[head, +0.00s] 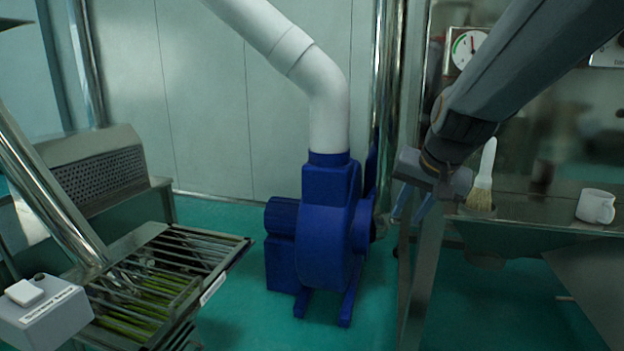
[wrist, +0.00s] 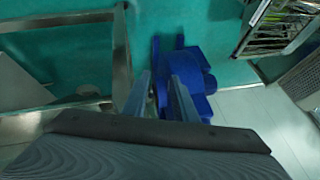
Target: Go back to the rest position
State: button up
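My gripper (head: 409,217) hangs at the end of my arm on the right side of the head view. It points down beside the metal bench. In the wrist view my gripper (wrist: 162,97) has its two fingers apart with nothing between them, and the floor and blue blower show beyond. A brush (head: 482,178) with a white handle and pale bristles is just right of the gripper in the head view, bristles down at the bench. I see no contact between the gripper and the brush.
A blue blower (head: 328,235) with a white pipe (head: 330,115) stands mid-floor. A slatted metal sieve (head: 165,270) with green stuff inside is at left, near a grey switch box (head: 45,318). A white mug (head: 596,206) stands on the metal bench (head: 540,222). Green floor (head: 235,320) is clear between.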

jog(key=s+f+n+g, duration=0.2)
jog(key=s+f, duration=0.5)
jog(key=s, duration=0.4)
jog(key=s+a+f+n+g+p, duration=0.1)
jog(key=s+f+g, duration=0.3)
jog(key=s+f, duration=0.4)
jog(key=s+n, duration=0.1)
jog(key=s, duration=0.2)
jog(key=shift+a+f+n+h, duration=0.15)
jog(key=shift+f+n+h, duration=0.05)
jog(key=shift+n+h, duration=0.2)
